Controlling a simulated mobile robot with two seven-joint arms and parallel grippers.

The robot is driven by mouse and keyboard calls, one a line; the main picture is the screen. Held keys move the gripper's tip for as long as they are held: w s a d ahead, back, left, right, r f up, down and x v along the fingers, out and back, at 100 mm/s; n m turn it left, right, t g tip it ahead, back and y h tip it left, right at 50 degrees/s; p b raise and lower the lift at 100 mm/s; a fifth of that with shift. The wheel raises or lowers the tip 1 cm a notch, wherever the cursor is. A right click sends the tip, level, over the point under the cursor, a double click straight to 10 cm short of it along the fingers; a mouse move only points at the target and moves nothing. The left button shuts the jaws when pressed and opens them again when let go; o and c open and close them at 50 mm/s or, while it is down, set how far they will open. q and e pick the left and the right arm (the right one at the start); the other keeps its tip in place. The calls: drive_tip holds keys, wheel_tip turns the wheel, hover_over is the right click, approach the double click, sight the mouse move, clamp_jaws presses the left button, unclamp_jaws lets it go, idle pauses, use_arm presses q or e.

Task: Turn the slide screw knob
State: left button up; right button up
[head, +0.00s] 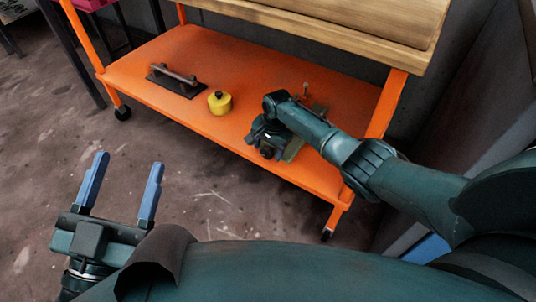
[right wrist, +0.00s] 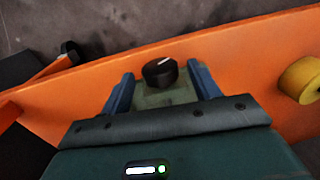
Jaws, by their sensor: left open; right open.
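A black round knob with a white mark (right wrist: 160,73) sits on a greenish base (right wrist: 157,98) on the orange shelf in the right wrist view. My right gripper (right wrist: 161,80) is open, with one blue finger on each side of the knob and visible gaps between. In the head view the greenish base (head: 293,150) shows beside my right gripper (head: 267,145), which partly covers it. My left gripper (head: 125,180) is open and empty over the floor at the lower left.
The orange shelf (head: 180,55) belongs to a wheeled cart with a wooden top (head: 350,18). A yellow cylinder (head: 219,103) and a dark plate with a bar handle (head: 176,80) stand left of the base. Floor (head: 40,130) in front of the cart is clear.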

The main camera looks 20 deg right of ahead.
drive_tip(key=shift+f, duration=0.25)
use_arm(q)
drive_tip(key=shift+r+m, duration=0.3)
drive_tip(key=shift+r, duration=0.05)
use_arm(e)
drive_tip(key=shift+c, duration=0.3)
